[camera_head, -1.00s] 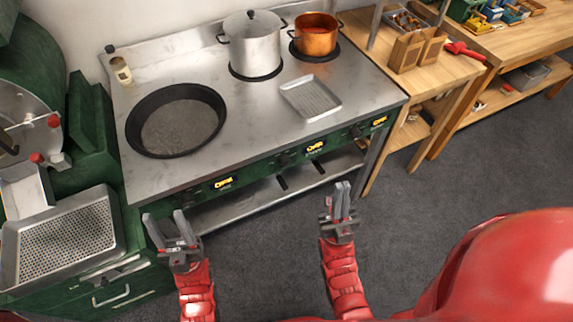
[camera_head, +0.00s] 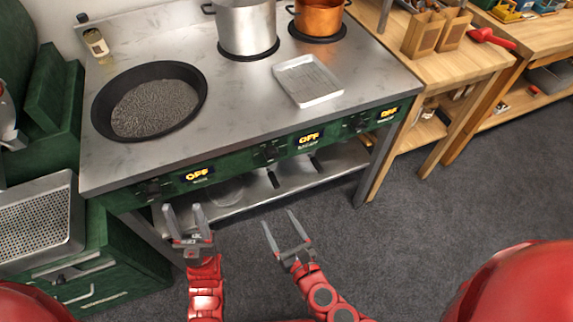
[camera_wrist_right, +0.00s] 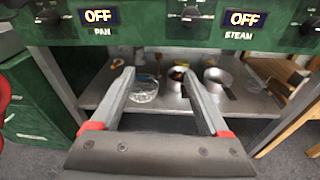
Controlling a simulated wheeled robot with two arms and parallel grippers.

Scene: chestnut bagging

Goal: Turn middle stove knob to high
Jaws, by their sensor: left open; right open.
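The middle stove knob (camera_head: 268,152) is a dark knob on the green front panel, left of a display (camera_head: 309,138) reading OFF. In the right wrist view the middle knob (camera_wrist_right: 190,15) is at the top, beside the OFF display labelled STEAM (camera_wrist_right: 245,19). My right gripper (camera_head: 279,218) is open and empty, below and in front of the middle knob, apart from it. Its fingers (camera_wrist_right: 158,74) spread in the wrist view, with the panel beyond and above. My left gripper (camera_head: 184,207) is open and empty in front of the stove's lower left, below the left knob (camera_head: 148,188).
The left display (camera_head: 197,175) and right display (camera_head: 388,112) read OFF; a right knob (camera_head: 357,122) sits on the panel. A black pan (camera_head: 150,100), steel pot (camera_head: 247,25), copper pot (camera_head: 318,18) and tray (camera_head: 308,80) stand on top. A shelf (camera_head: 250,196) runs below.

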